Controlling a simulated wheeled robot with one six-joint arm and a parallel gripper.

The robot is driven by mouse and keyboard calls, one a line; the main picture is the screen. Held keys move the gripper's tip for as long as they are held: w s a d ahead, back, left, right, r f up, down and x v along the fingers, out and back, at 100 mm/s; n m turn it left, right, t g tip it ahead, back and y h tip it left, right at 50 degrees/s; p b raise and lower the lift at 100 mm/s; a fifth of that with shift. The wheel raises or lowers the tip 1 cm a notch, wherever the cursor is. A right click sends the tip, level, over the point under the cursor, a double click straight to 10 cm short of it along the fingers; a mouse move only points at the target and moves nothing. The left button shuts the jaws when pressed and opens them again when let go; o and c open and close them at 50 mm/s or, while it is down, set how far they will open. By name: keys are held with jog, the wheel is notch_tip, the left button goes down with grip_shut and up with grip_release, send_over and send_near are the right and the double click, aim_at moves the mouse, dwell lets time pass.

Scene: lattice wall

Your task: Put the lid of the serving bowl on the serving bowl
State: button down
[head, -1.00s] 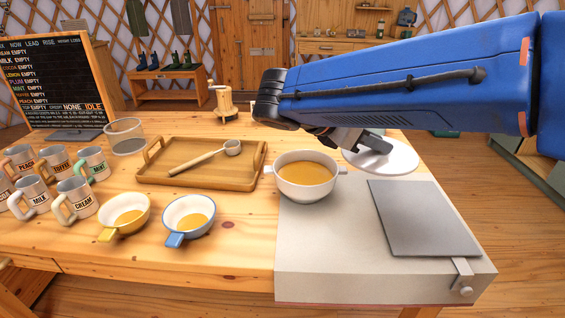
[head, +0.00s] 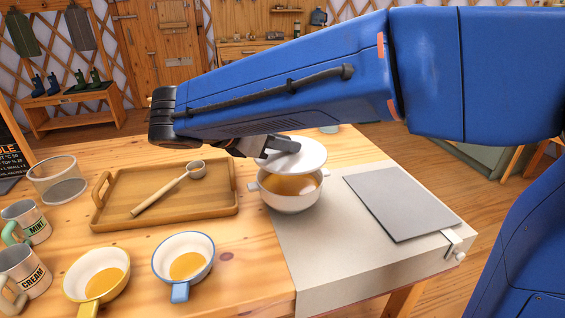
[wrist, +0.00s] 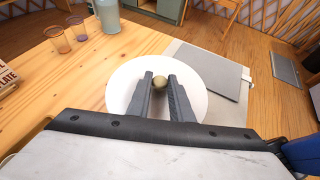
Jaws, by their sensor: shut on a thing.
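The white serving bowl (head: 290,200) holds orange-brown soup and stands on the pale slab at the table's right end. My gripper (head: 288,147) is shut on the knob of the round white lid (head: 308,153). The lid is held above the far part of the bowl and hides part of its far rim; soup shows below the lid's near edge. In the wrist view the lid (wrist: 196,98) lies under my two fingers (wrist: 160,84), with its round brassy knob between them. The bowl is hidden there.
A grey plate (head: 402,202) lies on the slab (head: 330,250) right of the bowl. A wooden tray (head: 225,203) with a ladle (head: 165,190) is left of it. Two small soup bowls (head: 185,258) (head: 97,272), mugs (head: 25,222) and a glass container (head: 57,182) stand further left.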

aim_at(285, 162)
jog(key=shift+f, duration=2.35)
jog(key=shift+f, duration=0.6)
jog(key=c, duration=1.6)
grip_release()
jog(key=shift+r, duration=0.25)
jog(key=v, duration=1.2)
jog(key=shift+r, duration=0.35)
